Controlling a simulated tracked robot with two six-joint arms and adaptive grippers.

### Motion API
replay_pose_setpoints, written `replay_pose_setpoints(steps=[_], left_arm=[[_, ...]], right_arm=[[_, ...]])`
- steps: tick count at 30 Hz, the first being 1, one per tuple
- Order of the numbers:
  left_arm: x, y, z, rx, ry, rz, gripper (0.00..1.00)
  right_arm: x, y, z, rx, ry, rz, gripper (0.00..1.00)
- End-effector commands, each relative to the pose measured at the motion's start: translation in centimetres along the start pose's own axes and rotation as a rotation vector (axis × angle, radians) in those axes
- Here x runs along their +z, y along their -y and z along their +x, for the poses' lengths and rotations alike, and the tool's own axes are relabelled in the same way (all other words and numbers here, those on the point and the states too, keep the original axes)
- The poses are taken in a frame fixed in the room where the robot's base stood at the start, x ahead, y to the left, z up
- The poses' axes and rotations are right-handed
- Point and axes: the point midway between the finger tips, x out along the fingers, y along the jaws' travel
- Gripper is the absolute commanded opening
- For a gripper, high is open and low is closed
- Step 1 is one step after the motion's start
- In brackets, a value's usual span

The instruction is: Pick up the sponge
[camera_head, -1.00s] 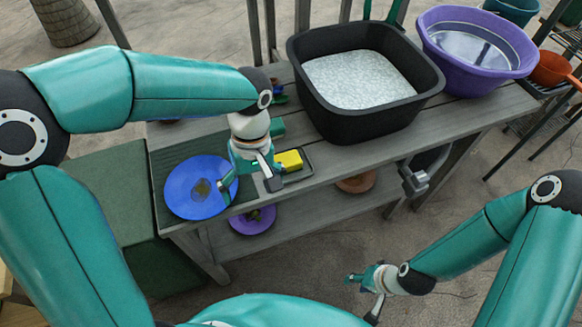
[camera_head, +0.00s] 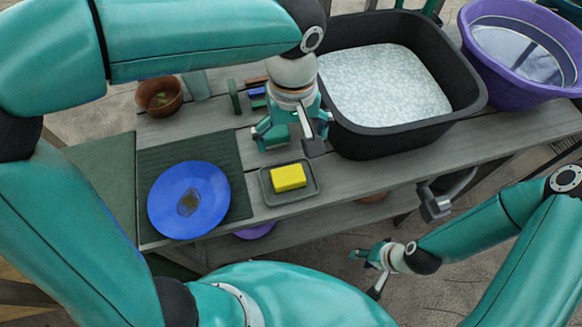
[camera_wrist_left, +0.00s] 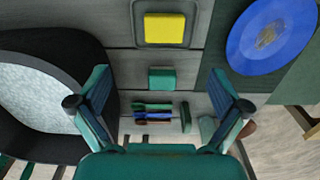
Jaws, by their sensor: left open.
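The yellow sponge (camera_head: 288,177) lies in a small dark tray (camera_head: 268,193) on the wooden bench, right of the blue plate. In the left wrist view the sponge (camera_wrist_left: 165,29) is at the top middle, beyond the fingertips. My left gripper (camera_head: 290,128) is above the bench, behind the sponge and apart from it; its fingers (camera_wrist_left: 160,92) are spread and empty. A small green block (camera_wrist_left: 162,78) shows between the fingers in the left wrist view, below the sponge. My right gripper (camera_head: 372,268) is low at the lower right, far from the sponge; its jaw state is unclear.
A blue plate (camera_head: 205,182) with a brown stain lies on a dark green mat (camera_head: 238,162). A black basin (camera_head: 380,146) of foamy water stands close to the right of my left gripper. A purple tub (camera_head: 475,75) is further right. A terracotta pot (camera_head: 160,96) and brushes (camera_head: 257,92) sit behind.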

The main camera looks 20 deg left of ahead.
Motion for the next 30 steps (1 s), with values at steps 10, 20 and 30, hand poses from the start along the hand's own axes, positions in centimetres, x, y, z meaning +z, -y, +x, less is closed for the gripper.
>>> replay_pose_setpoints(steps=[10, 20, 30], left_arm=[[-0.2, 1.2, 7.4, -0.006, 0.004, -0.033, 1.0], [-0.3, 1.2, 10.7, -0.001, 0.001, -0.037, 1.0], [-0.8, 1.3, 14.8, -0.004, 0.003, -0.038, 1.0]], right_arm=[[0.0, -0.5, 1.3, 0.0, 0.001, 0.0, 0.4], [0.0, -0.6, 1.6, 0.0, 0.001, 0.0, 0.4], [0.0, -0.7, 2.0, 0.0, 0.001, 0.0, 0.4]])
